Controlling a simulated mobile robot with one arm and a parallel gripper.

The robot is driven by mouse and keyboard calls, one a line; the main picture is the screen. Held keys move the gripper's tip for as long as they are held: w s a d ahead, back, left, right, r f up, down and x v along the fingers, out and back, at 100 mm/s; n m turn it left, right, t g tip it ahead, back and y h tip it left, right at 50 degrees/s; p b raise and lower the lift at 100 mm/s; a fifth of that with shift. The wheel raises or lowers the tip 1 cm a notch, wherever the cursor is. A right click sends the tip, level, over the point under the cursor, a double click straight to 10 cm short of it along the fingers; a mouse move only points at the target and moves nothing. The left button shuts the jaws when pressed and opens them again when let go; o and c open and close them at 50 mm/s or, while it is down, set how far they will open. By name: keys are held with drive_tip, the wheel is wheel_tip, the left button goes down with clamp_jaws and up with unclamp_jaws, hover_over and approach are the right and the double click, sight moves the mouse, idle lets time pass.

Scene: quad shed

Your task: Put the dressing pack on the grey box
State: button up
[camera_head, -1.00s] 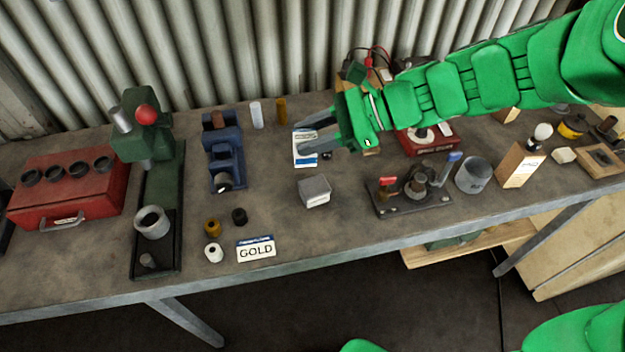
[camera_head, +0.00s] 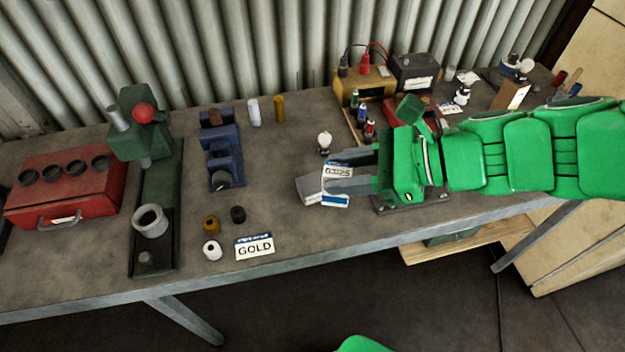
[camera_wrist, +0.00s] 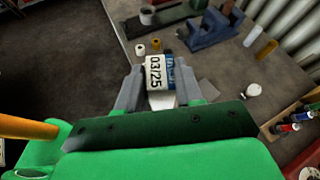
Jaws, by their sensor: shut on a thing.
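The dressing pack (camera_head: 336,171) is a small white pack with blue bands and a date label, 03/25. My gripper (camera_head: 338,177) is shut on it, with a finger on each side. In the wrist view the pack (camera_wrist: 158,72) sits between the fingertips, label facing the camera. The grey box (camera_head: 307,190) is on the bench, just left of and partly behind the pack and fingers in the head view. The pack appears to be over or beside the box's right part; I cannot tell whether they touch. Most of the box's top is hidden.
A white knob-like item (camera_head: 324,140) stands close behind my gripper. A GOLD card (camera_head: 254,247) and small rings lie front left. A blue fixture (camera_head: 222,155) stands left. A tray of small bottles (camera_head: 366,125) is behind right. The bench's front edge (camera_head: 330,245) is near.

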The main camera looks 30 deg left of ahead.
drive_tip(key=shift+w+a+f, duration=1.55)
drive_tip(key=shift+a+f, duration=0.15)
drive_tip(key=shift+f, duration=0.45)
drive_tip(key=shift+w+a+f, duration=1.55)
drive_tip(key=shift+a+f, duration=0.15)
drive_tip(key=shift+f, duration=0.5)
drive_tip(key=shift+w+a+f, duration=1.55)
drive_tip(key=shift+a+f, duration=0.15)
drive_tip(key=shift+f, duration=0.45)
drive_tip(key=shift+f, duration=0.1)
drive_tip(key=o, duration=1)
drive_tip(key=v, duration=1.2)
